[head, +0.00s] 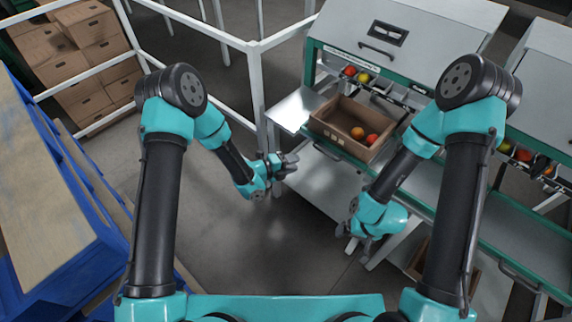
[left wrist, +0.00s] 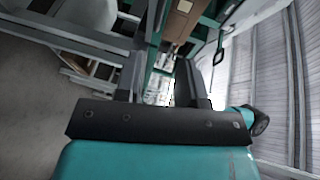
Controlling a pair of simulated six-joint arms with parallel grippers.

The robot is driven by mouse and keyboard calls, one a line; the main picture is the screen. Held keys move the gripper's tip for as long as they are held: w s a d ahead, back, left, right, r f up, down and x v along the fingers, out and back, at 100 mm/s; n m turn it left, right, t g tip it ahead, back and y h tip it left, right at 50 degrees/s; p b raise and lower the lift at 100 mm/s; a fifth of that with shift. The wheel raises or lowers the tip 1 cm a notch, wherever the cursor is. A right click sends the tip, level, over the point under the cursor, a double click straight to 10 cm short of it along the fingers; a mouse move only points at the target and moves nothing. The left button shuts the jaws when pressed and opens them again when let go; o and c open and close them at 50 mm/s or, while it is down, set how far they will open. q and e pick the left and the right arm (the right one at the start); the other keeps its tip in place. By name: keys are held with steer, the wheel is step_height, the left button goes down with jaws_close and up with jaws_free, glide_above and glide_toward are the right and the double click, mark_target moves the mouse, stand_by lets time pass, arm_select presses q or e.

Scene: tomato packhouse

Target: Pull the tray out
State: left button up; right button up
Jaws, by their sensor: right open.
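A brown open-topped tray (head: 325,128) with a few red and orange tomatoes (head: 364,135) sits on the grey and green sorting stand. In the left wrist view, a brown surface (left wrist: 182,22) that looks like its side shows at the top. My left gripper (head: 288,165) is in the air, in front of and left of the tray, apart from it. Its two dark fingers stand apart with nothing between them in the left wrist view (left wrist: 163,85). My right gripper (head: 348,245) is open, low and nearer than the tray, apart from it; its fingertips are partly hidden.
A metal side plate (head: 297,109) juts out left of the tray. White railings (head: 258,90) stand behind my left gripper. Stacked cartons (head: 95,40) are at the back left, a blue-sided bench (head: 90,250) at the left. Another box (head: 420,262) lies low at the right. The middle floor is clear.

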arm_select(q)
steer(key=v, duration=0.2)
steer(key=shift+s+a+r, duration=0.1)
steer(key=shift+s+a, duration=0.05)
steer(key=shift+a, duration=0.1)
steer(key=shift+d, duration=0.1)
steer(key=x, duration=1.5)
steer(key=shift+f, duration=0.25)
